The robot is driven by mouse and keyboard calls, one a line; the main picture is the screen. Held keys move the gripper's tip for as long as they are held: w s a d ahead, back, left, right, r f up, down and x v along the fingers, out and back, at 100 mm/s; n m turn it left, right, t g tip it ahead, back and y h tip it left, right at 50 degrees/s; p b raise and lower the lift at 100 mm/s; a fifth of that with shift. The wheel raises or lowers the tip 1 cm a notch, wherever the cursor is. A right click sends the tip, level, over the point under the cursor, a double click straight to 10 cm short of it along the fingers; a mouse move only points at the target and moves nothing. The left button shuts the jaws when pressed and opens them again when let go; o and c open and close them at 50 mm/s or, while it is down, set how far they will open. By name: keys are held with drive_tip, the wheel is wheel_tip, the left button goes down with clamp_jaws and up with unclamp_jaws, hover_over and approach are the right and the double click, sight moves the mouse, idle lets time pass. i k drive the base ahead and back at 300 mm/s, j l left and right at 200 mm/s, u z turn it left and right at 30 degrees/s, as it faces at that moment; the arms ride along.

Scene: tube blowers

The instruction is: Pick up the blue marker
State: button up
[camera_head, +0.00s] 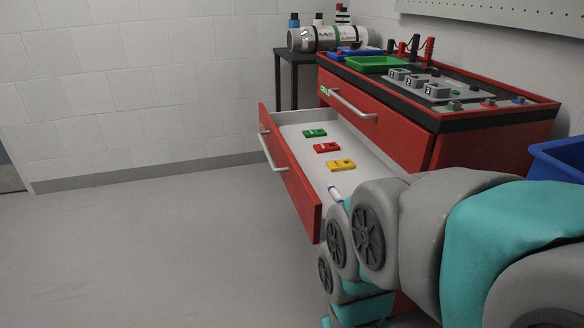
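A small white and blue marker (334,192) lies in the open drawer (378,172) of the red cabinet, near the drawer's front end. Part of it may be hidden behind my arm. My grey and teal arm fills the lower right and reaches down in front of the drawer. My gripper's fingers do not show, so I cannot see how they stand relative to the marker.
Green (315,133), red (327,147) and yellow (341,165) blocks lie in the drawer. The red cabinet (405,140) has a closed upper drawer and a cluttered top. A blue bin (560,158) stands at right. The floor (150,250) at left is clear.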

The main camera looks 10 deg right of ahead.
sight(336, 196)
drive_tip(key=z, duration=1.25)
drive_tip(key=j+z, duration=0.2)
drive_tip(key=z, duration=0.25)
drive_tip(key=j+z, duration=0.25)
drive_tip(key=z, duration=0.25)
drive_tip(key=j+z, duration=0.3)
drive_tip(key=z, duration=0.15)
drive_tip(key=j+z, duration=0.2)
drive_tip(key=z, duration=0.25)
drive_tip(key=k+j+z, duration=0.1)
drive_tip(key=z, duration=0.4)
drive_tip(key=k+j, duration=0.05)
drive_tip(key=j, duration=0.05)
